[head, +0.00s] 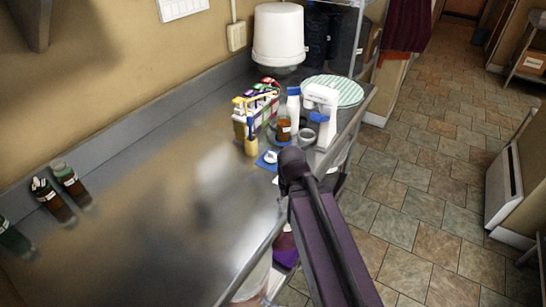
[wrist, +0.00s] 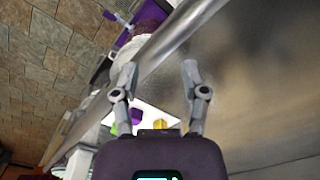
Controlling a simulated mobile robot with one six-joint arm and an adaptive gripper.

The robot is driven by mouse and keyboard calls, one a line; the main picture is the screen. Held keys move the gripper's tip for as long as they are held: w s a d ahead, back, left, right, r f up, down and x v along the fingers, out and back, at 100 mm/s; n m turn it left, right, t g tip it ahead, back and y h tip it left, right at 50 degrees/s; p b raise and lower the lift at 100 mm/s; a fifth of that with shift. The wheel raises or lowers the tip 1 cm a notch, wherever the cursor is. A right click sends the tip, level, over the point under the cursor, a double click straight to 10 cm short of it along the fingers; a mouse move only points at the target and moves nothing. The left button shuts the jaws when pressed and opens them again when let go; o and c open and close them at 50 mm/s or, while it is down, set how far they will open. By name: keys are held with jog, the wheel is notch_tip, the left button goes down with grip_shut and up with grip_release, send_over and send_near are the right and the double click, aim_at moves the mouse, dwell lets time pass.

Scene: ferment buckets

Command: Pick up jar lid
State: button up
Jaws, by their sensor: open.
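My gripper (wrist: 159,68) is open and empty in the wrist view, its two grey fingers spread near the counter's metal edge. Small green, purple and yellow items on a white surface (wrist: 160,115) show between the finger bases. I cannot make out a jar lid for certain. In the head view a small white piece lies on a blue mat (head: 268,160) just beyond my arm's bend; I cannot tell what it is. My arm hides part of the counter edge there, and the fingers are not clear in that view.
The steel counter (head: 150,210) is largely bare in the middle. Dark bottles (head: 72,182) stand at left. A rack of coloured cartons (head: 255,102), an amber bottle (head: 283,125), a white device (head: 319,105) and a white bucket (head: 278,35) stand farther back. Tiled floor (head: 400,180) lies right.

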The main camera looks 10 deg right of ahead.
aim_at(272, 153)
jog(key=shift+o, duration=0.2)
jog(key=shift+a, duration=0.15)
jog(key=shift+o, duration=1.2)
jog(key=shift+w+a+r, duration=0.1)
jog(key=shift+w+r, duration=0.05)
jog(key=w+r+m+p, duration=0.4)
jog(key=w+r+p, duration=0.3)
jog(key=w, duration=0.4)
jog(key=w+r+m+p, duration=0.4)
jog(key=w+r+p, duration=0.3)
jog(key=w, duration=0.5)
jog(key=shift+m, duration=0.4)
jog(key=shift+f, duration=0.1)
notch_tip(272, 153, down, 9)
jog(key=b, duration=0.8)
jog(key=shift+r, duration=0.2)
jog(key=shift+w+f+b, duration=0.1)
jog(key=shift+f+b, duration=2.5)
jog(key=shift+b, duration=0.2)
